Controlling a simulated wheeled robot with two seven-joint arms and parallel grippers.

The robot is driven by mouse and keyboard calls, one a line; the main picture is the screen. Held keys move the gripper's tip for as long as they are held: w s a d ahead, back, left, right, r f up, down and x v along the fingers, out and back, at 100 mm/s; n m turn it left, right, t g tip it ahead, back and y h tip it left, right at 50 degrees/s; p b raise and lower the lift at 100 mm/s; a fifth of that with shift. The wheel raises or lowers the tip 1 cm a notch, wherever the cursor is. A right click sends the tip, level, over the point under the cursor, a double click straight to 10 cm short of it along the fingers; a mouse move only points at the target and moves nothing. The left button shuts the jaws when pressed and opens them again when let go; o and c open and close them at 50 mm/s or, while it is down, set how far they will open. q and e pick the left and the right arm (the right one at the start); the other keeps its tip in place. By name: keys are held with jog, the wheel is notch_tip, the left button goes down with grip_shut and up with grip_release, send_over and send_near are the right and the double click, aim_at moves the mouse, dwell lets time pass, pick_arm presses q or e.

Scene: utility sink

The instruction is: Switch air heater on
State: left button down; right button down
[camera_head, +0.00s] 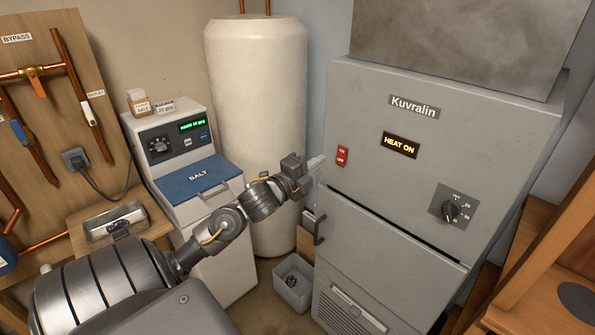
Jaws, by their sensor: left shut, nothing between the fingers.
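The air heater (385,180) is a large grey cabinet labelled "Kuvralin" on the right. Its display (400,145) is lit and reads "HEAT ON". A small red rocker switch (343,156) sits on the front panel, left of the display. A black dial (450,210) is at the right of the panel. My left gripper (317,162) is shut and empty, close to the cabinet's left front edge, just left of the red switch. I cannot tell whether its tips touch the cabinet. My right gripper is not in view.
A water softener with a blue salt lid (200,177) stands left of a tall white tank (257,110). A copper pipe board (50,110) is at the far left. A small grey bin (293,285) is on the floor. Wooden shelving (545,260) borders the heater on the right.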

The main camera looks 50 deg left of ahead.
pick_arm(q)
jog(key=s, duration=0.3)
jog(key=s+b, duration=0.1)
jog(key=s, duration=0.1)
jog(key=shift+s+a+r, duration=0.25)
jog(key=shift+s, duration=0.1)
